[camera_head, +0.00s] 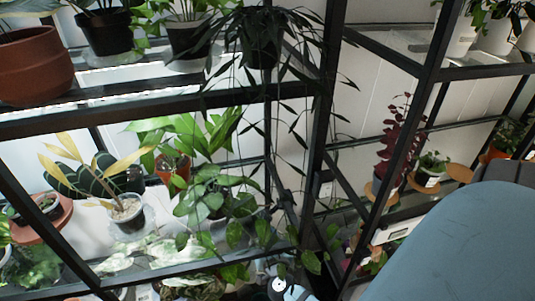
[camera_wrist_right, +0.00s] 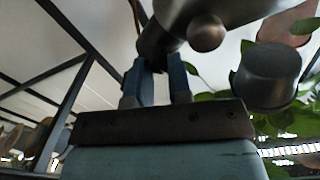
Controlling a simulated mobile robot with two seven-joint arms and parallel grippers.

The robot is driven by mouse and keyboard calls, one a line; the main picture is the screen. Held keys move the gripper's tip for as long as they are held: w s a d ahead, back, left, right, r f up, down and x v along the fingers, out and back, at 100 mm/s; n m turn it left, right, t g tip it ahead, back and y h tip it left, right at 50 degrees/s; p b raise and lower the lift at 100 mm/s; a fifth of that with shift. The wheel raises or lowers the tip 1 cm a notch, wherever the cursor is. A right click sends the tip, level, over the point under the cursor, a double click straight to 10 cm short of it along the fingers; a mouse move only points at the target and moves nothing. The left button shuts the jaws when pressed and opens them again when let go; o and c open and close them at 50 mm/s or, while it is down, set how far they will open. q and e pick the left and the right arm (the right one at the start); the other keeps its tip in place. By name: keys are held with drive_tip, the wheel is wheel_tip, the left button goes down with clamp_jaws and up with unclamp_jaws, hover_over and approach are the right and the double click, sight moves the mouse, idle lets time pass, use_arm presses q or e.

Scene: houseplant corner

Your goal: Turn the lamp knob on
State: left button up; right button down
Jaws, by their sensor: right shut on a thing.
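In the right wrist view my right gripper (camera_wrist_right: 158,70) has its two blue fingers closed around a small dark part, which looks like the lamp knob (camera_wrist_right: 154,47). The fingers hide much of this part. Just above it is a grey metal lamp body (camera_wrist_right: 222,10) with a rounded end. A second grey metal cylinder (camera_wrist_right: 268,75) is to the right of the fingers, apart from them. In the head view the knob cannot be made out among the dark frame bars and leaves. My left gripper is in neither view.
Black metal shelving (camera_head: 322,130) with glass shelves fills the head view. Potted plants crowd the shelves, including a large terracotta pot (camera_head: 35,68) and a hanging dark-leaved plant (camera_head: 258,40). Vines hang down in the middle. Green leaves (camera_wrist_right: 210,100) are close to the right gripper.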

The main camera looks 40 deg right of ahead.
drive_tip(key=shift+m+p, duration=0.5)
drive_tip(key=shift+m, duration=0.5)
drive_tip(key=c, duration=1.1)
unclamp_jaws()
drive_tip(key=shift+o, duration=0.2)
